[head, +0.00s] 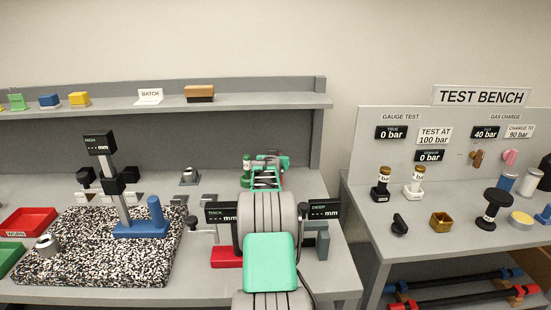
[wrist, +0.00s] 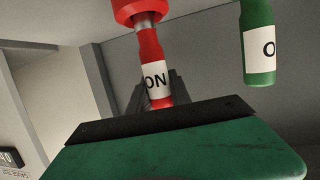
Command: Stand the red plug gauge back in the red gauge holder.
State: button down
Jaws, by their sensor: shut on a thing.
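The red plug gauge (wrist: 151,48) shows in the wrist view, red with a white label reading "ON" and a silver neck under a wider red piece (wrist: 136,10) at the top edge. I cannot tell whether that piece belongs to the gauge. My gripper (wrist: 162,101) is shut on the gauge's lower end; the near green finger with its black pad hides the tip. I cannot make out the red gauge holder.
A green gauge (wrist: 258,45) is close to the right of the red one; it shows left of my gripper in the head view (head: 247,164). A shelf (head: 235,104) runs behind. A blue-based stand (head: 140,229) is to the left.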

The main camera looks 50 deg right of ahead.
jog(key=shift+f+b, duration=0.3)
jog(key=shift+b, duration=0.1)
dwell(0.3)
dwell(0.7)
jog(key=c, duration=1.1)
grip_release()
jog(key=shift+a, duration=0.1)
